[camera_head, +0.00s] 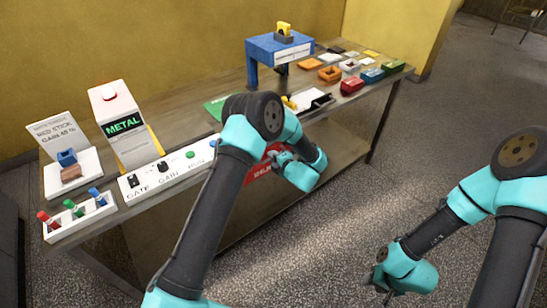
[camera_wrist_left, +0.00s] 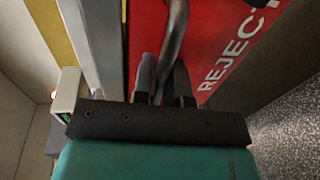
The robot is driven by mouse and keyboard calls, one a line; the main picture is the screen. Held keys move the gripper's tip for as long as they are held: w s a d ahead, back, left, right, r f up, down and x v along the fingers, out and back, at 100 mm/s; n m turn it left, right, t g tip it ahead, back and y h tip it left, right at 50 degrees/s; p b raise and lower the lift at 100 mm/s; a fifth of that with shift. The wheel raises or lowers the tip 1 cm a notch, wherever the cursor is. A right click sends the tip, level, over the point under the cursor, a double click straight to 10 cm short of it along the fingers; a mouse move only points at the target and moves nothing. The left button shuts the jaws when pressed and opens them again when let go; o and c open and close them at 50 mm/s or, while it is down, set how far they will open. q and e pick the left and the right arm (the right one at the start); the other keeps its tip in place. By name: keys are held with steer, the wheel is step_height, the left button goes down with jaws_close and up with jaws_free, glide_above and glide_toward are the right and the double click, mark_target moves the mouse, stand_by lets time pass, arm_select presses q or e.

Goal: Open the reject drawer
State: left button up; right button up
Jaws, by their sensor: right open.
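The reject drawer (camera_head: 258,175) shows a red front with white lettering below the front edge of the bench, partly hidden by my left arm. In the left wrist view its red face (camera_wrist_left: 235,35) reads REJECT. A grey metal handle (camera_wrist_left: 176,28) stands in front of that face. My left gripper (camera_wrist_left: 163,78) has its two dark fingers close on either side of the handle, shut on it. In the head view the left gripper (camera_head: 272,157) is at the drawer front. My right gripper (camera_head: 388,294) is low at the right, over the floor, open and empty.
The bench (camera_head: 225,90) carries a METAL detector box (camera_head: 122,122), a control strip (camera_head: 165,172), colored switches (camera_head: 78,214), a blue arch (camera_head: 280,48) and several small colored trays at the right. The floor in front (camera_head: 330,230) is clear.

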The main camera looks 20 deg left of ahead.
arm_select(q)
jaws_close()
steer(key=shift+s+d, duration=0.1)
steer(key=f+v, duration=0.2)
steer(key=v, duration=0.7)
steer(key=f+v, duration=0.2)
steer(key=v, duration=0.8)
steer(key=shift+s+d, duration=0.35)
steer(key=shift+d, duration=0.1)
steer(key=o, duration=0.5)
jaws_free()
